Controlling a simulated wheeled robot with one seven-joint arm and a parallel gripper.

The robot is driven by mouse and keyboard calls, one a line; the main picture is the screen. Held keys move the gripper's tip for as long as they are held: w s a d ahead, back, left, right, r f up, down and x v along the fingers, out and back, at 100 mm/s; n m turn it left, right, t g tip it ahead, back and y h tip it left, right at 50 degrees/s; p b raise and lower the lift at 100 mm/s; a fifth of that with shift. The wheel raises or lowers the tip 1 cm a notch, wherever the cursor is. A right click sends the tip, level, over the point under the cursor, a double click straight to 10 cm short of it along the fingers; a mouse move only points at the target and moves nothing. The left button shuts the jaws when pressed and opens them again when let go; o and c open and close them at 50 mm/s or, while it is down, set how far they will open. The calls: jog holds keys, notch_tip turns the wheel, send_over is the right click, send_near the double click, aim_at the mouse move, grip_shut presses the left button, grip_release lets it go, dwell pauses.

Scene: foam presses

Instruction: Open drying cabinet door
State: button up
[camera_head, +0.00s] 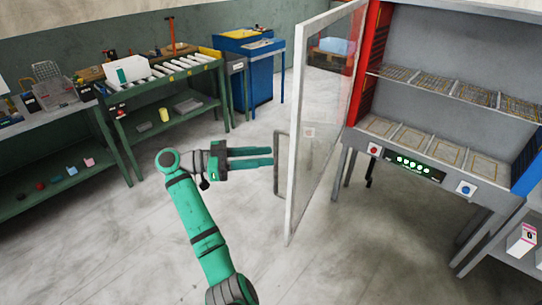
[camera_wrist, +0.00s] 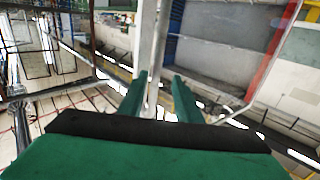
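The drying cabinet (camera_head: 357,150) stands at the right in the head view, grey with a red left side wall. Its glazed door (camera_head: 298,120), in a pale frame, is swung wide open on the left side, and the front of the cabinet is uncovered. A grey bar handle (camera_head: 279,165) sticks out from the door's left face. My green gripper (camera_head: 272,156) points right, its fingertips close to the handle. In the wrist view the two fingers (camera_wrist: 160,82) are apart, with a pale upright door edge (camera_wrist: 152,60) beyond them. I cannot tell whether they touch the handle.
Inside the cabinet, wire racks (camera_head: 440,88) lie on two shelves. Below them is a control panel (camera_head: 410,163) with lit green lamps. A green roller bench (camera_head: 165,75) and a blue unit (camera_head: 250,60) stand at the back left. The floor (camera_head: 130,240) around my arm is clear.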

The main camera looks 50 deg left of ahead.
jog(key=v, duration=0.7)
jog(key=shift+a, duration=0.2)
jog(key=shift+s, duration=0.15)
jog(key=shift+c, duration=0.7)
